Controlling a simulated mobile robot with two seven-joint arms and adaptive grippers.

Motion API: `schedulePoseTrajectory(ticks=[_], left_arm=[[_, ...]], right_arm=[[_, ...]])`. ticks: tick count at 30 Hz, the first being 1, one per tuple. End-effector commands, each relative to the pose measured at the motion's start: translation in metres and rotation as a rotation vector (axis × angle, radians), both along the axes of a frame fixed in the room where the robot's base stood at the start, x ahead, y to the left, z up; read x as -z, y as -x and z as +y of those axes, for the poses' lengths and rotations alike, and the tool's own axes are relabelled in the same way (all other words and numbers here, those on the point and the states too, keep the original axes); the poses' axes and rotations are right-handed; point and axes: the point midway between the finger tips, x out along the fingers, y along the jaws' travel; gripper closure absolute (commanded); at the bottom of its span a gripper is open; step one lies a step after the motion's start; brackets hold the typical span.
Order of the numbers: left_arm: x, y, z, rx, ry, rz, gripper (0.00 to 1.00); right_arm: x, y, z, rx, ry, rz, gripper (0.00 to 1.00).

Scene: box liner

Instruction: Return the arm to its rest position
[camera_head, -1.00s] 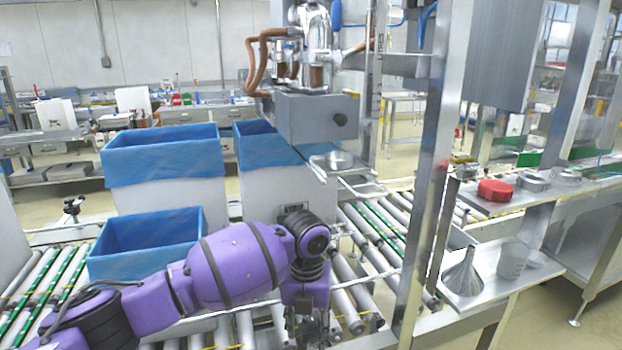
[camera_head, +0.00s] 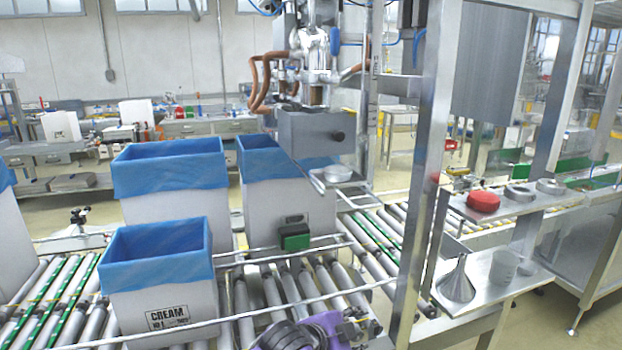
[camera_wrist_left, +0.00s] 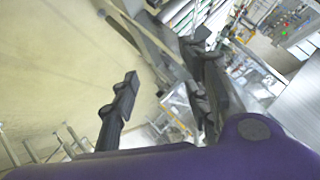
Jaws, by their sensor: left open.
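My left arm shows only as a purple wrist part at the bottom edge of the head view, with the dark left gripper (camera_head: 358,326) beside it, low in front of the roller conveyor. In the left wrist view the two black fingers of the left gripper (camera_wrist_left: 165,92) stand well apart with nothing between them. Floor and blurred metal frames show behind them. My right gripper is in neither view.
White boxes with blue liners stand on the roller conveyor (camera_head: 272,290), the nearest marked CREAM (camera_head: 168,320). A steel post (camera_head: 420,190) rises at the right. Beyond it, shelves hold a red lid (camera_head: 483,201) and a funnel (camera_head: 457,284). A filling head (camera_head: 312,133) hangs above the rear box.

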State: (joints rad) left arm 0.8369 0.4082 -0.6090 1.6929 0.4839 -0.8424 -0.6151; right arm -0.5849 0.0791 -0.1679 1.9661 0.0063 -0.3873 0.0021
Motion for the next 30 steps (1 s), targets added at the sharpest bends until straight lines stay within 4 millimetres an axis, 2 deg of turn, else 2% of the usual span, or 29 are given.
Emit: schedulePoseTrajectory(ticks=[3,8,14,17,22,24,27,30], left_arm=[[0.019,0.026,0.025,-0.181,0.216,0.076,0.57],[0.047,0.063,0.074,-0.413,0.443,0.154,0.57],[0.092,0.132,0.151,-0.686,0.607,0.223,0.57],[0.117,0.179,0.191,-0.813,0.632,0.248,0.57],[0.163,0.276,0.254,-1.008,0.575,0.31,0.57],[0.179,0.315,0.271,-1.074,0.548,0.351,0.57],[0.197,0.362,0.285,-1.142,0.517,0.404,0.57],[0.207,0.393,0.29,-1.178,0.496,0.443,0.57]], right_arm=[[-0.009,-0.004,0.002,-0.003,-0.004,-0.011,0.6],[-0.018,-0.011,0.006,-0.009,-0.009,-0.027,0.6],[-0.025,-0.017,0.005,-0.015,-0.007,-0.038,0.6],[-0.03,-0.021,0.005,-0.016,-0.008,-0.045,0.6],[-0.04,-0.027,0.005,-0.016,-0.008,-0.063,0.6],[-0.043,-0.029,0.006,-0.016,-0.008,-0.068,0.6],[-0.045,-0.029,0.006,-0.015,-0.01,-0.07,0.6],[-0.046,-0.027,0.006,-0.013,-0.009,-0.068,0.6]])
